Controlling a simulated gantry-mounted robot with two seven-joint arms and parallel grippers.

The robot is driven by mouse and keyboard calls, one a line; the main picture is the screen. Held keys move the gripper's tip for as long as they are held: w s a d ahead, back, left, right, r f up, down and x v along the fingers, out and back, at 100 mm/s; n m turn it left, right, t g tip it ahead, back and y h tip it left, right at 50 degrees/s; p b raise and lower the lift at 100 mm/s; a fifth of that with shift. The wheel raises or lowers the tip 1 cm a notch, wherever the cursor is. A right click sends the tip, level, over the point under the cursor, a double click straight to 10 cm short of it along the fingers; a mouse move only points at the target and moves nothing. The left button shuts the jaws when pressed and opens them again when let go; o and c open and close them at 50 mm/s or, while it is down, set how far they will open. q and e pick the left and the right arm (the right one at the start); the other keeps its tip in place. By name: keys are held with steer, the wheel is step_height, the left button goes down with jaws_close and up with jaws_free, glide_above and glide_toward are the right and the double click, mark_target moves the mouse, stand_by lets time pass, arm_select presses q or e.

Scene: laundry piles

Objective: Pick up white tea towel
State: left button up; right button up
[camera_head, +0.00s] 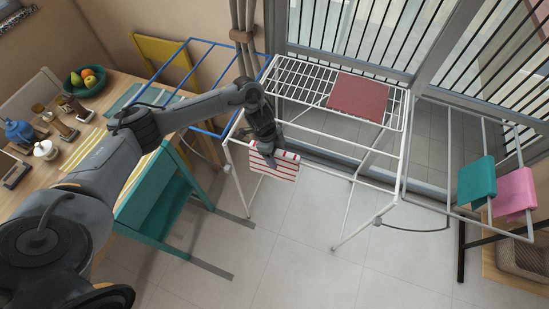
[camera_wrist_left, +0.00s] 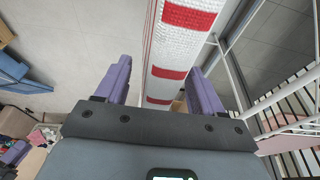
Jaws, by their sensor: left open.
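The white tea towel (camera_head: 274,165) has red stripes and hangs at the left end of the white drying rack. My left gripper (camera_head: 266,146) is over the towel's upper edge and hides part of it in the head view. In the left wrist view the towel (camera_wrist_left: 178,48) runs between the two purple-sided fingers of my left gripper (camera_wrist_left: 161,78). The fingers are open, one on each side of it, with a visible gap on the left. My right gripper is not in view.
The white drying rack (camera_head: 404,125) holds a dark red cloth (camera_head: 358,97) on top. Teal (camera_head: 477,182) and pink (camera_head: 515,192) cloths hang on the right. A teal chair (camera_head: 150,215) and wooden table (camera_head: 75,145) stand left. The floor in front is clear.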

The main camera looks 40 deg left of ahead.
arm_select(q)
steer(key=c, duration=1.2)
steer(key=shift+r, duration=0.1)
